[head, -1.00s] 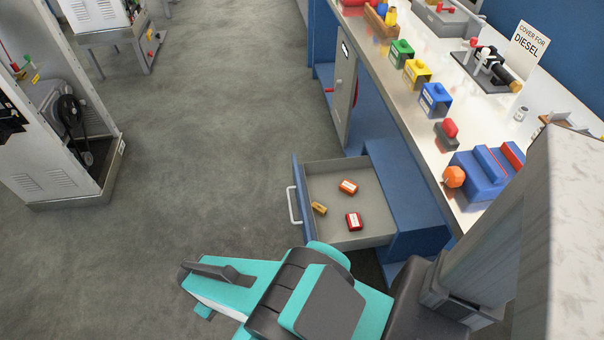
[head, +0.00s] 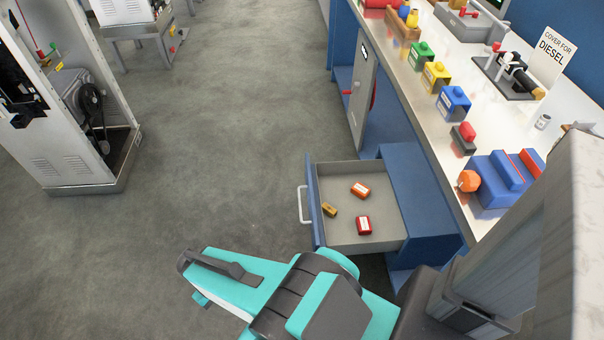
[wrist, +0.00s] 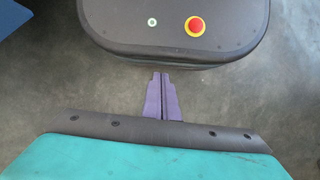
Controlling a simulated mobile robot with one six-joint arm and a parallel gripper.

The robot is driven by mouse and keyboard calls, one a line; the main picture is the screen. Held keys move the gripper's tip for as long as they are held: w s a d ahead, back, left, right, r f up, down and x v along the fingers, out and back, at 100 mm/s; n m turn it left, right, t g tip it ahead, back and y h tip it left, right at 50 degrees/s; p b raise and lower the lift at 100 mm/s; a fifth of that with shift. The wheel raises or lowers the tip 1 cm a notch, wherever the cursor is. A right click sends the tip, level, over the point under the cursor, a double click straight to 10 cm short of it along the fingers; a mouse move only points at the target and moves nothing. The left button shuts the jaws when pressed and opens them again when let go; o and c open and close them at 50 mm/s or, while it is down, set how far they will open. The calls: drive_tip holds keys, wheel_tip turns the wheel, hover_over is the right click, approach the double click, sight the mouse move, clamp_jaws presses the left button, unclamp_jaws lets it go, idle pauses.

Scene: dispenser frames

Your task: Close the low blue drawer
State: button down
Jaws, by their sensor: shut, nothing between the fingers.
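The low blue drawer (head: 390,218) is pulled out from under the workbench in the head view. Its blue front panel (head: 315,207) and pale bar handle (head: 304,206) face left. My gripper (wrist: 159,77) shows in the wrist view as two purple fingers pressed together, empty, above the grey floor. It touches nothing that I can see. In the head view my teal arm lies in front of the drawer, and the fingers do not show.
The workbench top (head: 425,105) holds several coloured blocks and a diesel sign (head: 554,53). A grey cabinet door (head: 362,95) stands open beyond the drawer. A grey machine cabinet (head: 75,165) stands at left. The floor (head: 220,150) between is clear.

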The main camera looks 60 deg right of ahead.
drive_tip(key=w+d+r+m+t+h+b, duration=0.1)
drive_tip(key=w+d+m+b, duration=0.2)
drive_tip(key=w+d+b, duration=0.65)
drive_tip(key=w+d+r+m+t+h+b, duration=0.1)
drive_tip(key=w+d+m+t+h+b, duration=0.15)
drive_tip(key=w+d, duration=0.8)
drive_tip(key=s+d+r+m+h+b, duration=0.1)
drive_tip(key=d+r+b, duration=0.3)
drive_tip(key=d, duration=0.5)
drive_tip(key=s+d+r+m+h+b, duration=0.1)
drive_tip(key=s+d+r+m+b, duration=0.2)
drive_tip(key=d, duration=0.7)
drive_tip(key=s+d+r+m+h+b, duration=0.1)
drive_tip(key=s+d+r+m+b, duration=0.1)
drive_tip(key=d+r+b, duration=0.3)
drive_tip(key=s+d+r, duration=0.1)
drive_tip(key=d, duration=0.3)
drive_tip(key=shift+d+g, duration=0.35)
drive_tip(key=shift+d, duration=0.05)
drive_tip(key=shift+f, duration=0.1)
drive_tip(key=s+d+f+b, duration=0.5)
drive_tip(key=d+f, duration=0.3)
